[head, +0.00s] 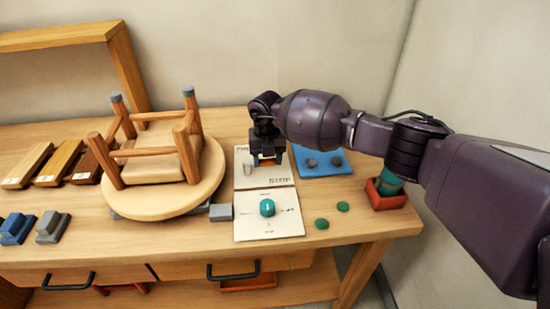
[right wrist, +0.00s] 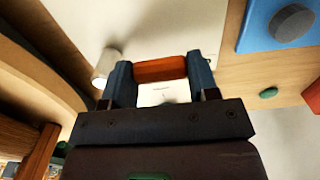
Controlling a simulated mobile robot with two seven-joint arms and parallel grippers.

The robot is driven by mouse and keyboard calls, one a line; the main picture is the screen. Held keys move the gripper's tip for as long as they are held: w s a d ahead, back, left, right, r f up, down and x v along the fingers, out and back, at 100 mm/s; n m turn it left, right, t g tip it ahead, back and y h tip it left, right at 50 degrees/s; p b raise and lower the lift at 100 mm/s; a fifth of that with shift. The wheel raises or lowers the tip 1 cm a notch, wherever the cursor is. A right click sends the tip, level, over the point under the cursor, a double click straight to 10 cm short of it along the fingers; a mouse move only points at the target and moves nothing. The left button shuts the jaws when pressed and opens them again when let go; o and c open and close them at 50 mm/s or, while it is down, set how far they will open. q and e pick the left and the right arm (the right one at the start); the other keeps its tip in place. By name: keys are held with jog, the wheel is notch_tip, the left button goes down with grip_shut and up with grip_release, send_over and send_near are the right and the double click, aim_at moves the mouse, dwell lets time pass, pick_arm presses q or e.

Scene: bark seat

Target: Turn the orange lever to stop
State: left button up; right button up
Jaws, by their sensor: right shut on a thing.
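The orange lever (right wrist: 160,69) lies between the two fingers of my right gripper (right wrist: 160,82) in the right wrist view. The gripper is shut on it. In the head view my right gripper (head: 266,158) is over the white panel (head: 285,180) marked STOP, and a bit of the lever (head: 266,162) shows under the fingers. The gripper hides most of the lever and the upper part of the panel, so the lever's exact angle is hard to tell. A pale peg (head: 248,168) stands on the panel left of the gripper. My left gripper is not in view.
A second white panel with a green knob (head: 267,208) lies in front. An upturned wooden stool (head: 150,205) stands left. Drawers run below the tabletop.

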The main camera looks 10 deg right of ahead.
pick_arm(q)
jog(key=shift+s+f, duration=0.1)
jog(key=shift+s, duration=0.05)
pick_arm(e)
jog(key=o, duration=1)
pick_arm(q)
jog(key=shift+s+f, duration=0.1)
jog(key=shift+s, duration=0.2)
